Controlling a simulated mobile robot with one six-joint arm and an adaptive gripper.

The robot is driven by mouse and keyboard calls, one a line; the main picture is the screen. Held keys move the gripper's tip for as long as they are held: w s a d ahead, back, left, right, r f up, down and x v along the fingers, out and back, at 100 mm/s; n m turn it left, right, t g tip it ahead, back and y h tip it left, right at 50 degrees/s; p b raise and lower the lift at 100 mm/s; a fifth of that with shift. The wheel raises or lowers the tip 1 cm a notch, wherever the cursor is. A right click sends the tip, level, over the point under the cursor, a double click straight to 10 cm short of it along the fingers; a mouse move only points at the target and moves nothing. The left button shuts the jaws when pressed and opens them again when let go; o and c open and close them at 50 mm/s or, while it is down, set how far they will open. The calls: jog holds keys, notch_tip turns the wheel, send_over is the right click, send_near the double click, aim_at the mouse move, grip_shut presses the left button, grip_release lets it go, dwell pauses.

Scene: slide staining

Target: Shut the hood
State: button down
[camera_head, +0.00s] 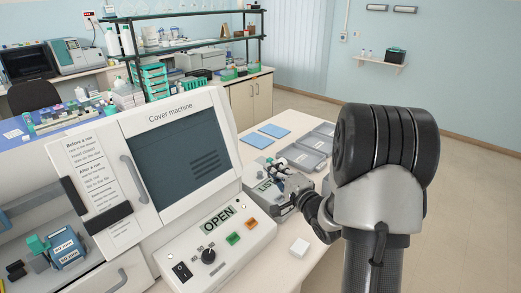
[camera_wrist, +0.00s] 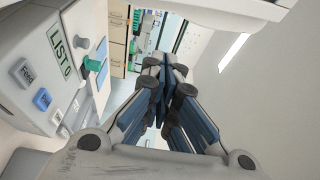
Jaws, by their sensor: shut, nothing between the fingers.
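The white machine labelled "Cover machine" (camera_head: 170,113) stands at left centre in the head view, with a dark window (camera_head: 185,150) and a vertical grey handle (camera_head: 132,180) on its left. Its sloped front panel reads "OPEN" (camera_head: 217,218). I cannot tell which panel is the hood. My gripper (camera_head: 270,168) is at the end of my arm, right of this machine and near a grey box marked "LIST". In the wrist view my gripper (camera_wrist: 165,75) is shut and empty, its dark blue fingers together.
An open bay at lower left holds a blue labelled rack (camera_head: 66,246). Blue pads (camera_head: 273,130) and grey trays (camera_head: 300,155) lie on the bench behind my gripper. The floor at right is clear.

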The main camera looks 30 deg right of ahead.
jog(key=w+b, duration=0.2)
jog(key=w, duration=0.8)
jog(key=a, duration=0.1)
jog(key=s+a, duration=0.1)
jog(key=a, duration=0.2)
jog(key=shift+s, duration=0.25)
